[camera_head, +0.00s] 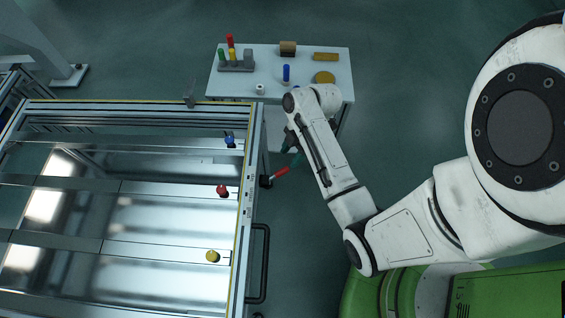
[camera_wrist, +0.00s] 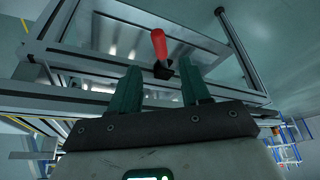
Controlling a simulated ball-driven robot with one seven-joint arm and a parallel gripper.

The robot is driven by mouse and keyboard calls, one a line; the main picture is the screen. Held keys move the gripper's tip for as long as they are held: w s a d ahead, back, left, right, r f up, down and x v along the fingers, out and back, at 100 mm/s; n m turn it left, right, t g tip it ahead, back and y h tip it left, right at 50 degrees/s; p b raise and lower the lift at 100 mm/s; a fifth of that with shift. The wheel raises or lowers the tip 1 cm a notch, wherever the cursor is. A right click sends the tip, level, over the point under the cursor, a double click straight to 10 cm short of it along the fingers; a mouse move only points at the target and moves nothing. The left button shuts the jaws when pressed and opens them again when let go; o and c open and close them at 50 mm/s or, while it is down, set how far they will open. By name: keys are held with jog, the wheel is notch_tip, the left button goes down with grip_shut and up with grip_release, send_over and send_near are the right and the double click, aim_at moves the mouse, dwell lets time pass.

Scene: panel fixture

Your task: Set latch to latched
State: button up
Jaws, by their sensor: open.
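The latch is a red handle (camera_head: 280,172) on a dark mount at the right side of the panel fixture (camera_head: 249,200) in the head view. In the wrist view the red latch handle (camera_wrist: 159,44) points up from its black base, beyond and between the fingertips. My gripper (camera_wrist: 158,82) is open, with two green fingers apart and nothing between them. In the head view my gripper (camera_head: 291,150) is partly hidden by my arm, just above the red handle. I see no contact with the handle.
The fixture carries a blue knob (camera_head: 230,139), a red knob (camera_head: 222,190) and a yellow knob (camera_head: 212,256). A black bar handle (camera_head: 262,265) sticks out on its right side. A white table (camera_head: 303,58) with small parts stands behind.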

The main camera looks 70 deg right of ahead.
aim_at(282, 170)
jog(key=x, duration=0.7)
jog(key=shift+f+b, duration=0.25)
jog(key=shift+b, duration=0.15)
grip_shut()
